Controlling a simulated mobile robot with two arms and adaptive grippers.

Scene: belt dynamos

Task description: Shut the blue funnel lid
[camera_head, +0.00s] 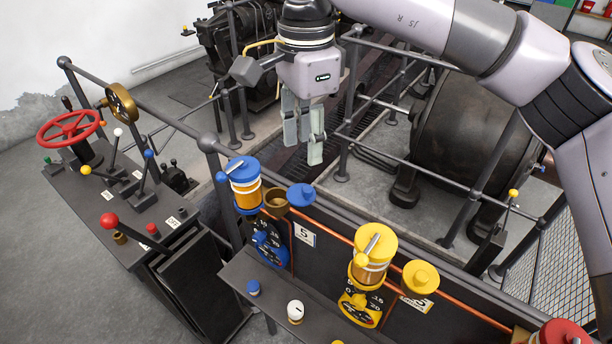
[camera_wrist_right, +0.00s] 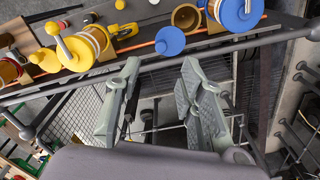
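The blue funnel lid (camera_head: 301,194) is a round disc with a small knob. It sits swung out to the right of the brass funnel cup (camera_head: 277,198), whose mouth is uncovered. In the right wrist view the blue lid (camera_wrist_right: 170,41) lies beside the open brass cup (camera_wrist_right: 184,17). My right gripper (camera_head: 303,140) hangs above and behind the lid in the head view, pointing down. Its two fingers are apart with nothing between them, and it does not touch the lid. The right wrist view also shows the right gripper's fingers (camera_wrist_right: 160,75) spread. My left gripper is not in view.
A blue-capped oiler (camera_head: 245,184) stands left of the cup. A yellow oiler (camera_head: 373,256) and yellow lid (camera_head: 420,277) are to the right. A grey railing (camera_head: 385,105) runs behind. A shelf (camera_head: 270,290) with small caps is in front.

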